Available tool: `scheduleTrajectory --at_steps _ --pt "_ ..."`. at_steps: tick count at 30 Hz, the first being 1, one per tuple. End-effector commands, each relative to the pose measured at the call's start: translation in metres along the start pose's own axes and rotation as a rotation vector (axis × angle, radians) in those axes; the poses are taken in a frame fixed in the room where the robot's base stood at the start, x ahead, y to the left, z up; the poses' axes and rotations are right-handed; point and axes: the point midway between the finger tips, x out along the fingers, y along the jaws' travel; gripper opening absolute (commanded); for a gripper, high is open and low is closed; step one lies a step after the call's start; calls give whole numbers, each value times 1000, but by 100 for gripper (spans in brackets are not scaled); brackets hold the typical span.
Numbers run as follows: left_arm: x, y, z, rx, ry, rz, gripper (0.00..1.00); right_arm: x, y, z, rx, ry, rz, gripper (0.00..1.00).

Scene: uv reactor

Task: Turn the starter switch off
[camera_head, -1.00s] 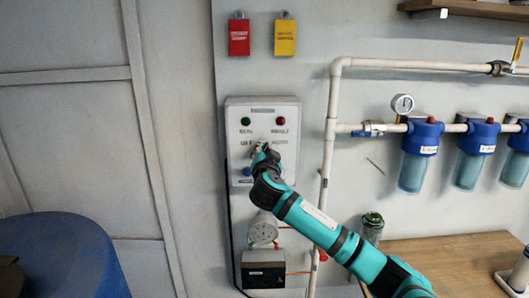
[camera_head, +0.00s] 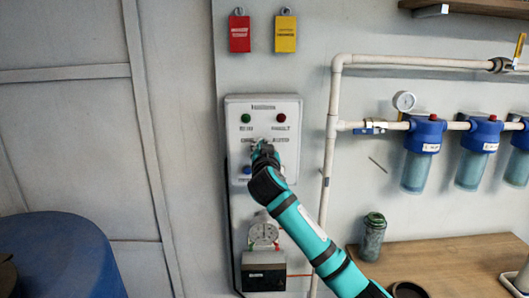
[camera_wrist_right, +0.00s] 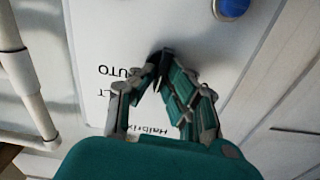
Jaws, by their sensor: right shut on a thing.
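The starter control box (camera_head: 285,108) is a white panel on the wall with a green light (camera_head: 246,118), a red light (camera_head: 281,118) and a blue button (camera_head: 247,170), which also shows in the right wrist view (camera_wrist_right: 232,8). My right gripper (camera_head: 262,146) is at the middle of the panel, where its fingers hide most of the switch. In the right wrist view the right gripper (camera_wrist_right: 160,60) has its fingertips together around the small black switch knob (camera_wrist_right: 157,55), beside the upside-down "AUTO" label. The knob's exact setting is hidden. My left gripper is not in view.
A red tag (camera_head: 239,34) and a yellow tag (camera_head: 285,34) hang above the box. A white pipe (camera_head: 330,150) runs down to its right, with blue filters (camera_head: 421,150) beyond. A blue barrel (camera_head: 60,255) stands at lower left.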

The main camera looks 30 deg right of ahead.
Motion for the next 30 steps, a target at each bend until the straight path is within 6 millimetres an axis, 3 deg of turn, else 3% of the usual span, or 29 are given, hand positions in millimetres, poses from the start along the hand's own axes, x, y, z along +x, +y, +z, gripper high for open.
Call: scheduleTrajectory --at_steps 15,30 --pt "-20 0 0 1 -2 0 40 0 -3 0 -448 -5 0 0" --pt "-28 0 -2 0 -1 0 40 0 -4 3 -626 -4 -1 0"
